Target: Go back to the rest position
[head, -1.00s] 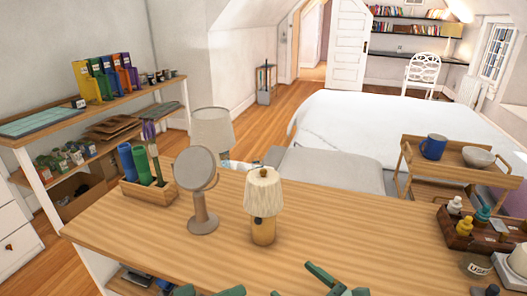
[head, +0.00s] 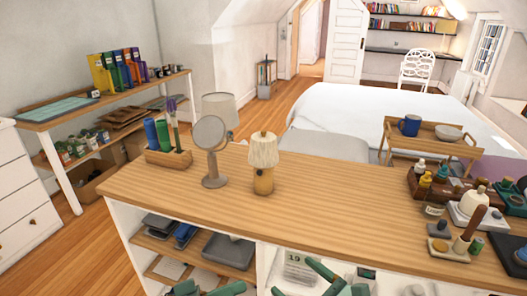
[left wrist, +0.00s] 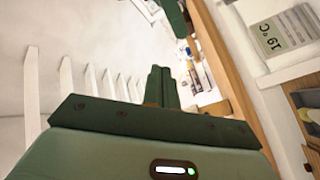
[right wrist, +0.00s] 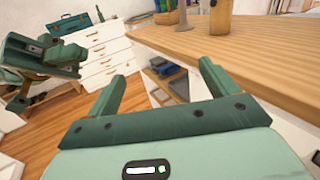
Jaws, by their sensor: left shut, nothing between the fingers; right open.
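My left gripper (left wrist: 160,80) shows in the left wrist view with its two green fingers together and nothing between them. My right gripper (right wrist: 160,85) shows in the right wrist view with its fingers wide apart and nothing between them. In the head view, green parts of both my grippers show at the bottom edge, in front of the wooden table (head: 330,205) and below its top. Neither gripper holds a thing. The lower parts of both are cut off by the head view's edge.
On the table stand a round mirror (head: 210,140), a small lamp (head: 263,160) and a wooden holder (head: 168,157). Bottles and trays crowd its right end. Shelves (head: 200,255) are below its front. Open wooden floor (head: 75,250) lies to the left.

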